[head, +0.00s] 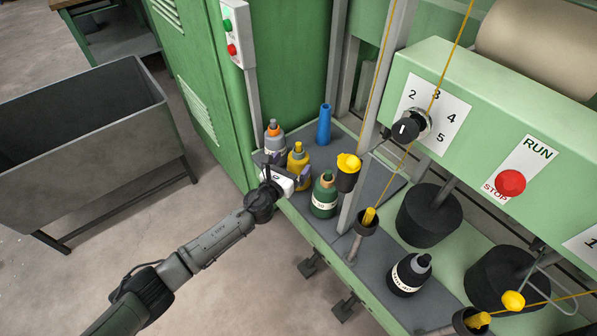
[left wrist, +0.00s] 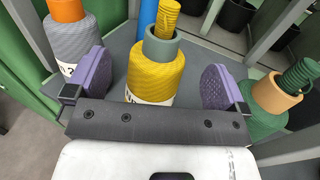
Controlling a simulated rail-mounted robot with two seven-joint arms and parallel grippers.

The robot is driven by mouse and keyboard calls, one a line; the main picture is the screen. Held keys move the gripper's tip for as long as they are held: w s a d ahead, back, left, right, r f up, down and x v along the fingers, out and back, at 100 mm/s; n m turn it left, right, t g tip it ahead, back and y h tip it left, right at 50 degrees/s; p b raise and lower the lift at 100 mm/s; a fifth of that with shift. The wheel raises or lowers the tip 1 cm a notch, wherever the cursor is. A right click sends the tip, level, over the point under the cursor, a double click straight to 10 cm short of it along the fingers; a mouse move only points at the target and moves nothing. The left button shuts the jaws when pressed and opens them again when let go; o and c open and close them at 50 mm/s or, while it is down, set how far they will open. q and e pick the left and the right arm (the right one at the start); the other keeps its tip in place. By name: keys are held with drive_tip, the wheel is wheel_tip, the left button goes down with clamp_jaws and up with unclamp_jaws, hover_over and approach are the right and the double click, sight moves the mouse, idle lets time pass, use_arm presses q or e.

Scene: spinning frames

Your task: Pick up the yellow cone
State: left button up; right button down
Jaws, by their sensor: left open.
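The yellow cone (head: 298,161) is a yarn-wound bobbin with a grey collar and a yellow top. It stands upright on the grey shelf (head: 290,208) of the machine. In the left wrist view the yellow cone (left wrist: 156,75) is between the two purple finger pads, with a gap on each side. My left gripper (head: 283,166) is open, at the near side of the cone. The cone's lower part is partly hidden behind the gripper. My right gripper is not in view.
A grey cone with an orange top (head: 274,138) and a green cone (head: 324,196) stand close on either side. A blue tube (head: 324,125) is behind. A black cone (head: 408,275) is farther right. A grey post (head: 352,205) rises beside the green cone.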

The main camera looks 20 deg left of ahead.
sight(295, 159)
use_arm(q)
drive_tip(key=w, duration=0.1)
drive_tip(key=w+b, duration=0.1)
drive_tip(key=w, duration=0.1)
drive_tip(key=shift+w+d, duration=0.3)
drive_tip(key=shift+d, duration=0.05)
drive_tip(key=shift+w+b, duration=0.4)
drive_tip(key=shift+w, duration=0.15)
drive_tip(key=c, duration=0.7)
drive_tip(key=shift+r, duration=0.1)
drive_tip(key=c, duration=0.9)
